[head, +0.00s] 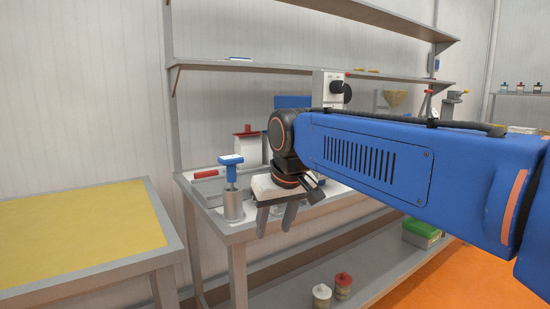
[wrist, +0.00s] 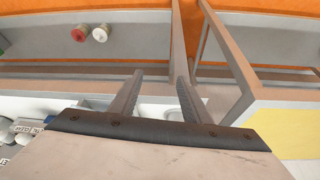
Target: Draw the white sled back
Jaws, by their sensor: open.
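My gripper (head: 274,228) is open and empty, pointing down in front of the bench's front edge in the head view. Its two fingers also show apart in the wrist view (wrist: 158,82), with nothing between them. No sled is plainly recognisable. A white upright piece with a red top (head: 249,148) stands at the back of the bench, left of my wrist, and I cannot tell if it belongs to the sled. My arm and wrist hide much of the bench top behind them.
A blue-topped tool (head: 231,167) stands in a metal cup (head: 233,206) just left of my gripper. A red-handled item (head: 205,175) lies behind it. A yellow-topped table (head: 80,230) is at left. A white-lidded jar (head: 321,297) and red-lidded jar (head: 343,286) sit on the lower shelf.

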